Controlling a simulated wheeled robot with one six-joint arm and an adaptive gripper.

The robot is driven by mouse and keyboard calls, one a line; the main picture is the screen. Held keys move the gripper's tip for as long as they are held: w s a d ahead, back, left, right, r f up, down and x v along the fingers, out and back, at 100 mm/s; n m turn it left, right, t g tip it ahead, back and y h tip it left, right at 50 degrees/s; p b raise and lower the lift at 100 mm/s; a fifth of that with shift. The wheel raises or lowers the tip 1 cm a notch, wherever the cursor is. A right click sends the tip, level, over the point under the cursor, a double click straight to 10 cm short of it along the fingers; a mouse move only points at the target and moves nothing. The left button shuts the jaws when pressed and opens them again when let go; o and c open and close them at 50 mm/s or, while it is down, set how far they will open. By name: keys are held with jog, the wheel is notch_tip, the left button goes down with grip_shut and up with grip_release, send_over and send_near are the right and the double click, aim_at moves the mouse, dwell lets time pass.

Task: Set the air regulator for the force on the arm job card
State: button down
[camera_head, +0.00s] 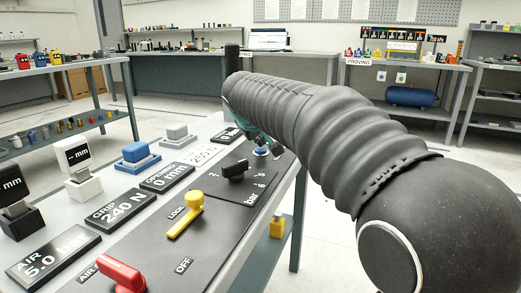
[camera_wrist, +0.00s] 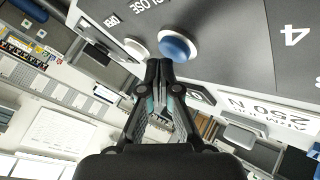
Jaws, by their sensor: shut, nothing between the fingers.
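The air regulator is a black knob (camera_head: 236,171) on the dark panel, on a dial marked in bar; its exact pointing is hard to read. The air readout (camera_head: 50,257) shows 5.0 bar and the grip readout (camera_head: 122,208) 240 N. A white card (camera_head: 203,153) reads 250 N; in the wrist view the arm card (camera_wrist: 265,112) also reads 250 N. My gripper (camera_wrist: 160,72) is shut and empty, its tips at the blue CLOSE button (camera_wrist: 178,45); I cannot tell whether they touch. My arm hides part of the panel's far end.
A yellow LOCK lever (camera_head: 186,213) and a red air lever (camera_head: 121,276) stand on the panel near the knob. The opening readout (camera_head: 165,177) shows 0 mm. A white button (camera_wrist: 135,48) is beside the blue one. Blocks on stands (camera_head: 136,155) line the left side.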

aim_at(260, 150)
jog(key=shift+f+b, duration=0.4)
jog(key=shift+f, duration=0.2)
dwell(1.5)
jog(key=shift+r, duration=0.15)
dwell(2.5)
jog(key=shift+r+p, duration=0.8)
jog(key=shift+r, duration=0.05)
jog(key=shift+r+p, duration=2.1)
jog(key=shift+r, duration=0.45)
